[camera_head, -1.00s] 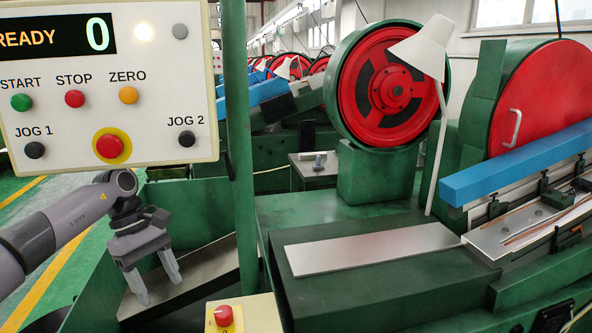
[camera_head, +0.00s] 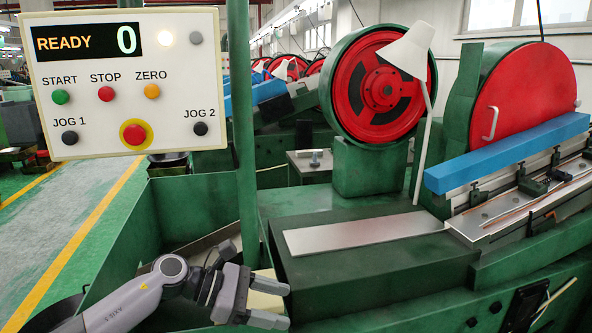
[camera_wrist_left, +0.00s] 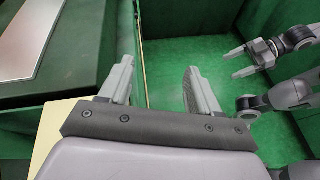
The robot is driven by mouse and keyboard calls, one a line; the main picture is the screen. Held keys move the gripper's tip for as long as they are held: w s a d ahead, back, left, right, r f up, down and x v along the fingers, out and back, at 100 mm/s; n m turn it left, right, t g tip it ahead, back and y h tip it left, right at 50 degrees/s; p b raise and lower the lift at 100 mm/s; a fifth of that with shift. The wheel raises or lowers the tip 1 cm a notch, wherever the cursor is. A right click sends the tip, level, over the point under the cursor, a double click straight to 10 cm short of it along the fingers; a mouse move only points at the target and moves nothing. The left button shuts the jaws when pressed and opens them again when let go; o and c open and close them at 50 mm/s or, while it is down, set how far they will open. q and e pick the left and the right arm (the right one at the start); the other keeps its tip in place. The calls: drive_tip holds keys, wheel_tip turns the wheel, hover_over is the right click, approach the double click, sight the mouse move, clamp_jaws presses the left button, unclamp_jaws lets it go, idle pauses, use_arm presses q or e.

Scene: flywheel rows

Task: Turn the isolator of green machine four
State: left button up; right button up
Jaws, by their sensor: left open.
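The isolator's red knob is not visible now in either view; my left gripper (camera_head: 283,306) covers that spot in the head view. Part of the cream box (camera_head: 262,303) that carries it shows between and behind the fingers. In the left wrist view the cream box (camera_wrist_left: 52,130) lies at the left, beside and below the open, empty fingers of my left gripper (camera_wrist_left: 158,80). My right gripper (camera_wrist_left: 232,64) shows at the upper right of the left wrist view, its fingers apart and empty.
A control panel (camera_head: 110,100) reading READY 0 hangs at the upper left on a green post (camera_head: 241,150). A green machine bed with a bare metal plate (camera_head: 360,232) lies right of the gripper. A white lamp (camera_head: 411,50) stands behind it.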

use_arm(q)
drive_tip(key=d+r+n+t+h, duration=0.3)
drive_tip(key=r+n+t+h, duration=0.15)
drive_tip(key=n+t, duration=0.65)
drive_tip(key=s+a+f+n+t+y, duration=0.1)
drive_tip(key=a+f+n+t+y, duration=0.15)
drive_tip(key=a+n+y, duration=0.65)
drive_tip(key=s+a+f+n+t+y, duration=0.2)
drive_tip(key=n+t+y, duration=0.15)
drive_tip(key=n, duration=1.15)
drive_tip(key=s+a+f+n+g+y, duration=0.6)
drive_tip(key=s+a+f+n+g, duration=0.15)
drive_tip(key=s+f+n, duration=0.3)
drive_tip(key=s+a+f+n+g, duration=0.2)
drive_tip(key=s+n+g, duration=0.2)
drive_tip(key=s, duration=0.5)
drive_tip(key=s+a+f+n+g, duration=0.2)
drive_tip(key=s+n+g, duration=0.15)
drive_tip(key=s, duration=0.55)
drive_tip(key=w+d+f+t+h+p, duration=0.2)
drive_tip(key=w+d+f+t, duration=0.1)
drive_tip(key=w+f+t, duration=0.3)
drive_tip(key=shift+w+f+t+h, duration=0.3)
drive_tip(key=shift+f+t, duration=0.25)
drive_tip(key=shift+t, duration=0.15)
